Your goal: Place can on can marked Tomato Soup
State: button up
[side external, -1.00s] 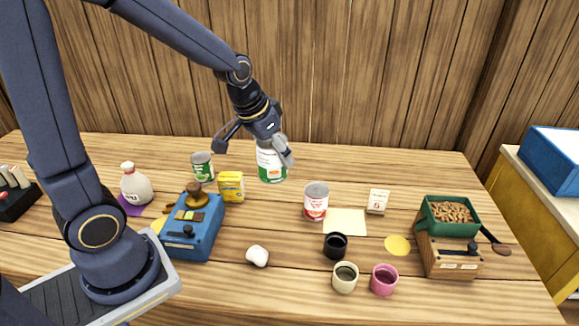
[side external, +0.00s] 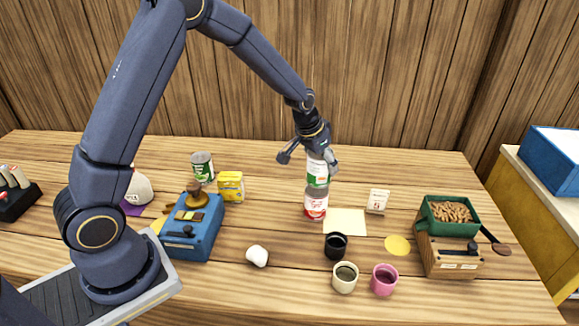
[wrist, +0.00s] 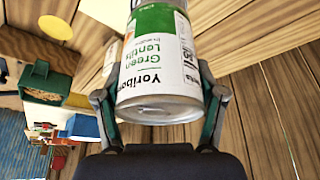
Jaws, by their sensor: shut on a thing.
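My gripper (side external: 309,160) is shut on a white-and-green can, the held can (side external: 318,173). In the wrist view the held can (wrist: 160,60) sits between both fingers of my gripper (wrist: 160,95); its label reads "Green Lentils". In the side view it is roughly upright, directly above the red-and-white can (side external: 316,208), which stands on the table. The held can's bottom lines up with the lower can's top; I cannot tell if they touch. The lower can's label is too small to read. It is not identifiable in the wrist view.
A cream square (side external: 345,222) and a small white box (side external: 378,201) lie right of the cans. A black cup (side external: 335,246) stands in front. A yellow box (side external: 231,187), another green can (side external: 202,167) and a blue device (side external: 192,227) are to the left.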

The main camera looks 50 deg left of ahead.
aim_at(321, 171)
jog(key=shift+s+f, duration=0.1)
jog(key=shift+f, duration=1.2)
jog(key=shift+f, duration=0.15)
jog(key=o, duration=1.4)
jog(key=s+d+r, duration=0.1)
jog(key=s+r, duration=1.5)
jog(key=r, duration=0.4)
jog(key=shift+t, duration=0.5)
jog(key=s, duration=0.9)
jog(key=s+d+r, duration=0.1)
jog(key=s, duration=0.4)
jog(key=shift+r, duration=0.1)
